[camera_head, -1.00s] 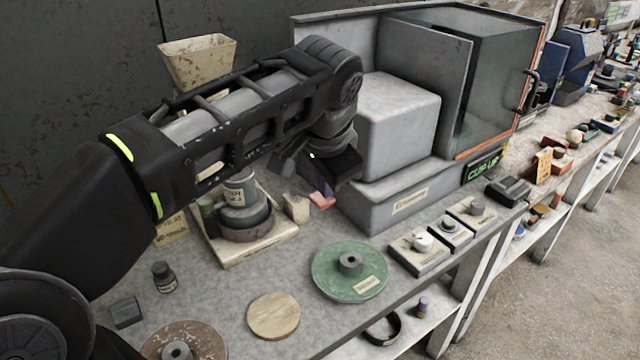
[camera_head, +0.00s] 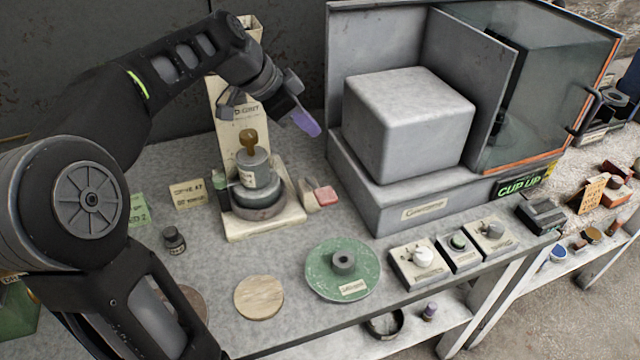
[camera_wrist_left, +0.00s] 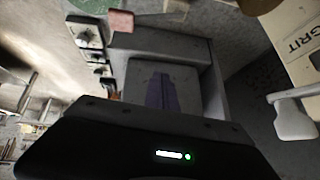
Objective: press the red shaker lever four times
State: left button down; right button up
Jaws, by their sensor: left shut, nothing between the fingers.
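The red lever (camera_head: 325,196) is a small pinkish-red pad beside a cream block, at the right side of the shaker base (camera_head: 240,232). It also shows at the top of the left wrist view (camera_wrist_left: 120,21). On the base stands a stack of round grey parts with a brown knob (camera_head: 248,138), in front of a cream column (camera_head: 222,120) with a label. My left gripper (camera_head: 306,122) is shut and empty, its purple fingertips above the lever and clear of it. In the left wrist view the purple fingers (camera_wrist_left: 162,92) are together. My right gripper is not in view.
A large grey machine (camera_head: 410,125) with a glass-sided enclosure stands right of the lever. A green disc (camera_head: 343,283), a wooden disc (camera_head: 259,297) and a dark bottle (camera_head: 174,241) lie nearer the front. Small switch boxes (camera_head: 418,266) line the bench edge.

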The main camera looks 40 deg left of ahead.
pick_arm(q)
jog(key=shift+d+f, duration=0.1)
jog(key=b, duration=0.6)
send_over(317, 189)
jog(key=w+a, duration=0.2)
notch_tip(317, 189, down, 7)
jog(key=shift+s+d+f+b, duration=0.4)
jog(key=shift+f+b, duration=0.05)
jog(key=shift+b, duration=0.1)
dwell(1.1)
jog(key=shift+s+d+f+b, duration=0.15)
jog(key=shift+f+b, duration=0.2)
jog(key=shift+b, duration=0.2)
